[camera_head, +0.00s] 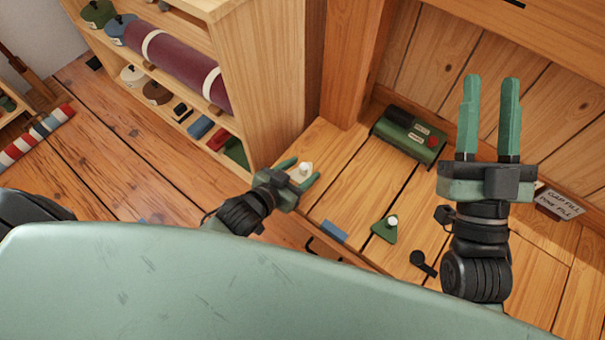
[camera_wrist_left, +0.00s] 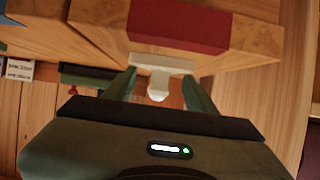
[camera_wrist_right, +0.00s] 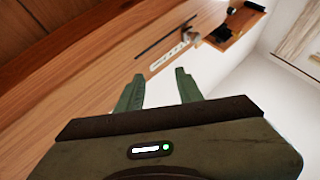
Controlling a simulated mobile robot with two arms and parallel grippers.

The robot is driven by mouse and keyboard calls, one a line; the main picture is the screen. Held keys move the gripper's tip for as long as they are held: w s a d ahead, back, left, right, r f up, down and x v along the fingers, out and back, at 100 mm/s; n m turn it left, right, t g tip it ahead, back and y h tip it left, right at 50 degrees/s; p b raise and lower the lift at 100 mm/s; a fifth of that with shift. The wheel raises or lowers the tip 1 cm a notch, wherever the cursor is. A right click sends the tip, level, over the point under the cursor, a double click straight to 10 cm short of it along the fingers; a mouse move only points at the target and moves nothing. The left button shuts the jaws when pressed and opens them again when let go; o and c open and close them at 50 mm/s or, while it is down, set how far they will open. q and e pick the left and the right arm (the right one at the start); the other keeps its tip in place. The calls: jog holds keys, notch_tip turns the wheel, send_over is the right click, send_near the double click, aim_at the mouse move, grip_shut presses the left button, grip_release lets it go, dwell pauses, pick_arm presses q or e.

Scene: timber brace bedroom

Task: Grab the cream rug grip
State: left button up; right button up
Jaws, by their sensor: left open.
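The cream rug grip (camera_head: 305,169) is a small pale piece at the left of the wooden bench top in the head view. In the left wrist view the cream grip (camera_wrist_left: 160,82) has a flat bar and a rounded stem pointing toward my gripper. My left gripper (camera_head: 307,168) is open, with its green fingers on either side of the piece; the stem lies between the fingertips, with gaps visible at both sides. My right gripper (camera_head: 491,79) is open and empty, raised at the right, its fingers pointing up in the picture.
A green box (camera_head: 408,137), a green triangular piece with a white knob (camera_head: 384,229), a blue block (camera_head: 334,231) and a black piece (camera_head: 423,264) lie on the bench. A wooden shelf unit (camera_head: 268,60) with a maroon roll (camera_head: 180,68) stands at the left.

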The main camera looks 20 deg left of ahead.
pick_arm(q)
jog(key=shift+w+d+f, duration=0.25)
jog(key=shift+w+f, duration=0.05)
jog(key=shift+w, duration=0.2)
grip_shut()
pick_arm(e)
jog(key=shift+s+d+r+t, duration=0.1)
jog(key=shift+s+r+t, duration=0.75)
jog(key=shift+r, duration=0.15)
pick_arm(q)
jog(key=shift+s+f, duration=0.1)
